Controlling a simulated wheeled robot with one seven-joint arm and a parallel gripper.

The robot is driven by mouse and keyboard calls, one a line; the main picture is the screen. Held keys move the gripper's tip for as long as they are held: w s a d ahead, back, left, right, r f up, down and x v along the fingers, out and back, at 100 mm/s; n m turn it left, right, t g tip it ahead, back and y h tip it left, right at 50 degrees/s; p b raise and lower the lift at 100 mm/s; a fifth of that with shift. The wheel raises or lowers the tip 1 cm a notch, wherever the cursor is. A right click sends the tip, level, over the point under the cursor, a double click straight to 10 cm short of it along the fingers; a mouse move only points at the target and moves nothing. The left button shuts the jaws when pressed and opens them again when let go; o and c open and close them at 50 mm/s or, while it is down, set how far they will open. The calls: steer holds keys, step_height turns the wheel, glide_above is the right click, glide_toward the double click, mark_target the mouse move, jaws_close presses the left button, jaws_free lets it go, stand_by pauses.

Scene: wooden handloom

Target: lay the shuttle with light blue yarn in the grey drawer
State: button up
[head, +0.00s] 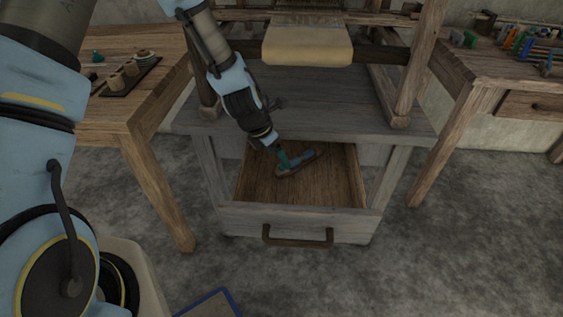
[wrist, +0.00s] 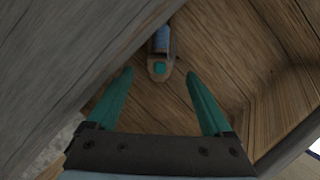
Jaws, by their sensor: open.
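The grey drawer (head: 350,222) under the loom is pulled open, showing its brown wooden floor. The shuttle with light blue yarn (head: 307,158) appears to lie on that floor, towards the back. In the wrist view the shuttle (wrist: 160,60) has its near end between and just beyond my fingertips, with a gap on both sides. My gripper (head: 283,160) has green fingers and reaches down into the drawer. In the wrist view my gripper (wrist: 160,78) is open with nothing between the pads. My gripper hides part of the shuttle in the head view.
The loom's grey base top (head: 320,95) overhangs the drawer's back. A left table (head: 110,122) carries a dark tray (head: 130,77) of spools. A right table (head: 490,70) holds several colourful items. The drawer's front part is clear.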

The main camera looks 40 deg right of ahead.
steer(key=v, duration=0.6)
steer(key=shift+r, duration=0.15)
steer(key=w+a+r+m+t+y, duration=0.1)
steer(key=w+a+r+m, duration=0.3)
steer(key=a, duration=0.5)
steer(key=w+a+r+m+y, duration=0.1)
steer(key=a+r+m, duration=0.3)
steer(key=a, duration=0.5)
steer(key=w+a+r+m+t+y, duration=0.1)
steer(key=w+a+r+m, duration=0.2)
steer(key=a+m, duration=0.45)
steer(key=s+a+r+m, duration=0.2)
steer(key=a, duration=0.4)
steer(key=s+a+r+m+y, duration=0.1)
steer(key=s+a+m, duration=0.1)
steer(key=a, duration=0.4)
steer(key=shift+a+r+g, duration=0.2)
steer(key=shift+r+g, duration=0.1)
steer(key=shift+r, duration=0.1)
steer(key=shift+s+r, duration=0.1)
steer(key=shift+s, duration=0.05)
step_height(320, 180, up, 8)
steer(key=p, duration=0.8)
steer(key=shift+r+p, duration=0.2)
steer(key=shift+p, duration=0.15)
